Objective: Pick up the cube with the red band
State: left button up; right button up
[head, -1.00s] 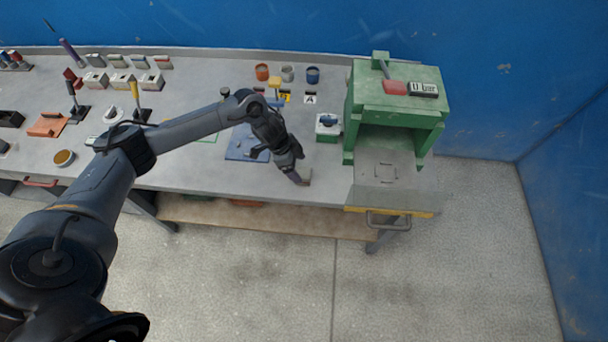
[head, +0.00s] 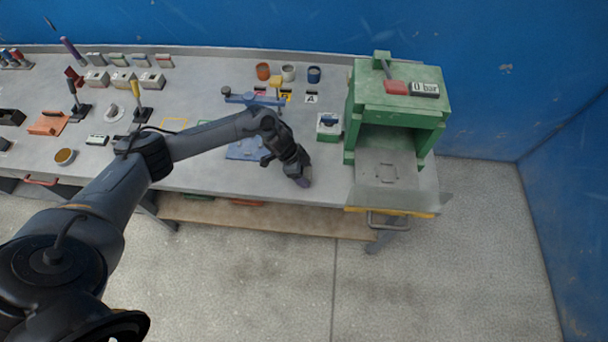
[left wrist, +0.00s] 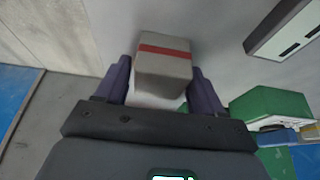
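The cube with the red band (left wrist: 163,68) is a grey-beige block with a red stripe across it, in the upper middle of the left wrist view. My left gripper (left wrist: 162,82) is open, with one purple finger on each side of the cube. A narrow gap shows at the left finger; I cannot tell whether the right finger touches. In the head view my left gripper (head: 304,182) points down at the bench's front edge and hides the cube. My right gripper is in neither view.
The green press (head: 395,115) stands to the right, with a clear guard at its front. The grey bench (head: 205,178) is bare near the front edge.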

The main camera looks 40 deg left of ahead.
pick_arm(q)
jog(key=c, duration=0.8)
jog(key=shift+r, duration=0.1)
